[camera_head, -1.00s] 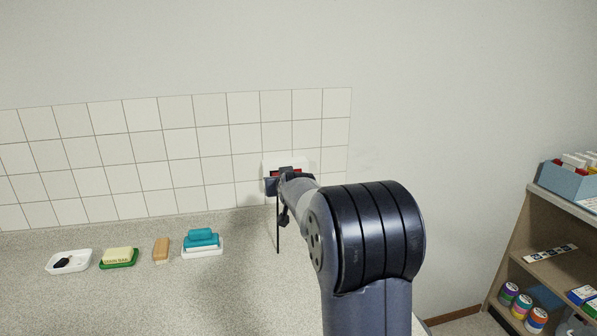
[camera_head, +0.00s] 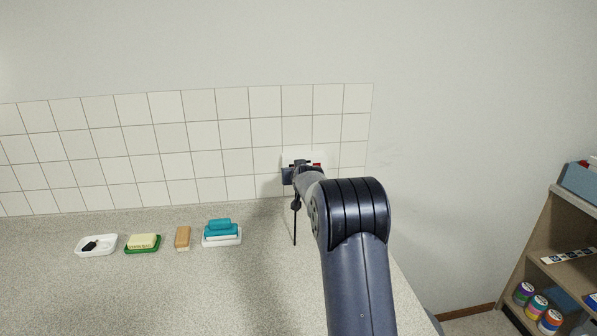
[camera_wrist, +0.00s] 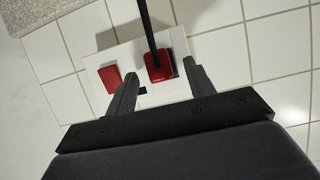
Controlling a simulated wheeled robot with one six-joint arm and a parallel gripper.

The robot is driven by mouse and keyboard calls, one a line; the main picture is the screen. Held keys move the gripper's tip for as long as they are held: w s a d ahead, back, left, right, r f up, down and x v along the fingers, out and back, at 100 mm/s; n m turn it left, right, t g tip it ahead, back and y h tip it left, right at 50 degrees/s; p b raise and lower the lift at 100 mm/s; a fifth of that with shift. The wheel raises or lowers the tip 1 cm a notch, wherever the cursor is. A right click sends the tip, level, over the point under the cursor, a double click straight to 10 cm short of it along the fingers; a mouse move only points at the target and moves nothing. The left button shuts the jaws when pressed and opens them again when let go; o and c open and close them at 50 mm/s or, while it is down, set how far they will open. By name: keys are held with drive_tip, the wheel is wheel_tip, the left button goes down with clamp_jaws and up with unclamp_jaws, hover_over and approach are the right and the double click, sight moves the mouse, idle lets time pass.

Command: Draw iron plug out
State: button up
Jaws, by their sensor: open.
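A red plug (camera_wrist: 157,68) with a black cord (camera_wrist: 148,28) sits at a white wall plate (camera_wrist: 80,96), which also shows in the head view (camera_head: 322,156). In the wrist view the cord runs to the top edge; in the head view a dark cord (camera_head: 295,225) hangs down to the counter. My gripper (camera_wrist: 160,68) is open, with one finger on each side of the red plug and gaps visible. In the head view my gripper (camera_head: 301,166) covers most of the plate. How deep the fingers reach around the plug is unclear.
A second red piece (camera_wrist: 110,78) sits on the plate beside the plug, outside the fingers. A white dish (camera_head: 110,240), a green dish (camera_head: 129,249), a tan brush or block (camera_head: 183,238) and teal sponges (camera_head: 221,229) lie left. A shelf (camera_head: 535,245) stands right.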

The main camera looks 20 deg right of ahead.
drive_tip(key=shift+w+f, duration=0.1)
drive_tip(key=shift+w, duration=0.15)
drive_tip(key=shift+c, duration=0.2)
drive_tip(key=c, duration=0.9)
drive_tip(key=shift+c, duration=0.2)
drive_tip(key=shift+s+f, duration=0.1)
drive_tip(key=shift+s, duration=0.05)
drive_tip(key=shift+s+a+b, duration=0.2)
drive_tip(key=shift+s+b, duration=0.75)
drive_tip(key=shift+b, duration=0.05)
drive_tip(key=shift+s+a+b, duration=0.2)
drive_tip(key=shift+s+b, duration=0.75)
drive_tip(key=shift+b, duration=0.05)
